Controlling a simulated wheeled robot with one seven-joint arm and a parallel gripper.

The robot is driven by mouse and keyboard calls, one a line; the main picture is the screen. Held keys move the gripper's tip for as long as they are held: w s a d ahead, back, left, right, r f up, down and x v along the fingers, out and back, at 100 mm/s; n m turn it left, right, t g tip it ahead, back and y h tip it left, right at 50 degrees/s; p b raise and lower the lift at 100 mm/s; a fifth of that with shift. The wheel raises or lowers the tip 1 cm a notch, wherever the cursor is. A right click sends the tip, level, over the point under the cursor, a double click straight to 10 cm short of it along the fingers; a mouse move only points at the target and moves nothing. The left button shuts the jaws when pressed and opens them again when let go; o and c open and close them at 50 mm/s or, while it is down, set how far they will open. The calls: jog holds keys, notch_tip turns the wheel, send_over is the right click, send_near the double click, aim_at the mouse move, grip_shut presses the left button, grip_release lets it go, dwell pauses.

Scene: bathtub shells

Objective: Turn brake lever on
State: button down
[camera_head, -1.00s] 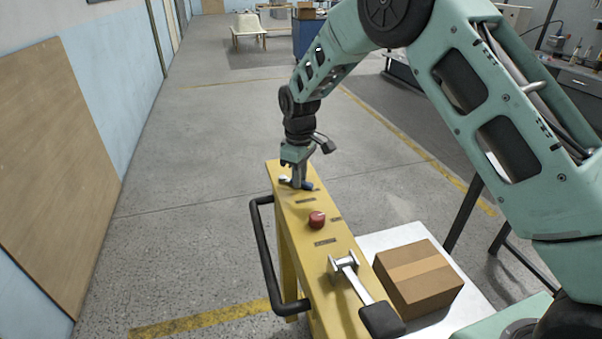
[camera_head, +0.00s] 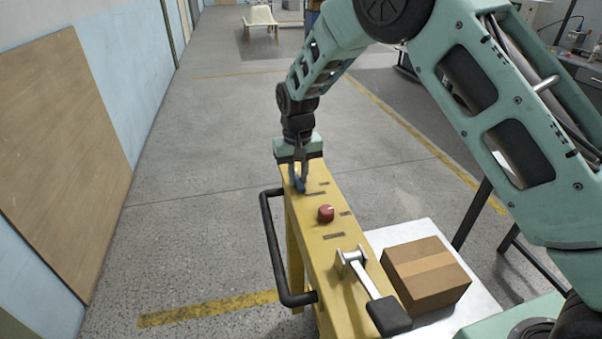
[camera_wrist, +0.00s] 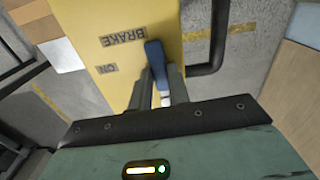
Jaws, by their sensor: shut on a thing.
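The brake lever (camera_wrist: 155,56) has a blue handle and shows between my gripper's fingers in the wrist view. It sits at the far end of the yellow console (camera_head: 331,262), beside the printed labels "BRAKE" and "ON" in the wrist view. In the head view only a bit of the blue handle (camera_head: 299,184) shows, as my fingers cover the rest. My gripper (camera_head: 298,182) points down at the console top and is shut on the lever; it also shows in the wrist view (camera_wrist: 156,88).
A red button (camera_head: 326,213) and a large metal lever with a black grip (camera_head: 389,316) are on the nearer console top. A black handrail (camera_head: 271,240) runs along its left side. A cardboard box (camera_head: 427,275) stands on a white surface to the right. The floor at left is open.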

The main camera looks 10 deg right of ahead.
aim_at(297, 180)
jog(key=shift+w+a+r+m, duration=0.1)
jog(key=shift+a+r+m, duration=0.05)
jog(key=shift+m, duration=0.15)
dwell(0.4)
jog(key=c, duration=1.3)
grip_release()
notch_tip(297, 180, up, 17)
jog(key=b, duration=0.2)
jog(key=shift+r+b, duration=0.15)
jog(key=shift+b, duration=0.15)
